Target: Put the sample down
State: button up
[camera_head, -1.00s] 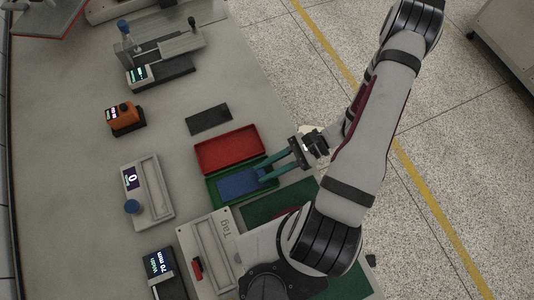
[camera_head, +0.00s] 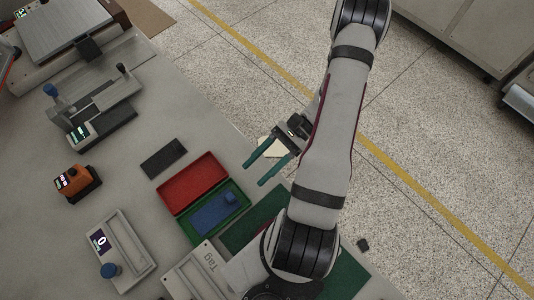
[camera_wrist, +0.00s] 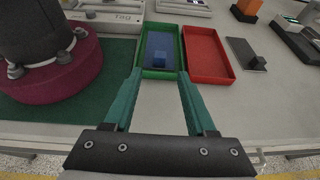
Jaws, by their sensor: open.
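The sample, a blue flat block with a small blue knob (camera_head: 212,218), lies in the green tray (camera_head: 237,188) in the head view. It also shows in the wrist view (camera_wrist: 160,44), inside the green tray (camera_wrist: 175,72). My gripper (camera_head: 256,173) has teal fingers that are spread apart and empty. It is above and off to the upper right of the green tray in the head view. In the wrist view the fingers (camera_wrist: 158,78) point toward the green tray's near end, with nothing between them.
A red tray (camera_head: 193,183) adjoins the green one. A dark flat plate (camera_head: 164,158), an orange device (camera_head: 76,182) and a device reading 0 (camera_head: 122,247) stand on the table. A dark green mat (camera_head: 240,234) lies beside the trays. The table around the plate is clear.

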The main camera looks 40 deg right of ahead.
jog(key=v, duration=0.3)
jog(key=shift+d+r, duration=0.15)
jog(key=shift+d, duration=0.05)
jog(key=w+a+r+n+g+h, duration=0.2)
jog(key=a+r+n+g+h, duration=0.15)
jog(key=r, duration=0.45)
jog(key=s+a+r+n+t+h, duration=0.3)
jog(key=s+a+r+n+h, duration=0.4)
jog(key=a, duration=0.4)
notch_tip(320, 180, up, 2)
jog(key=shift+s+a+r+n+h, duration=0.15)
jog(key=shift+s+n+h, duration=0.35)
jog(key=shift+n, duration=0.65)
jog(key=shift+w, duration=0.1)
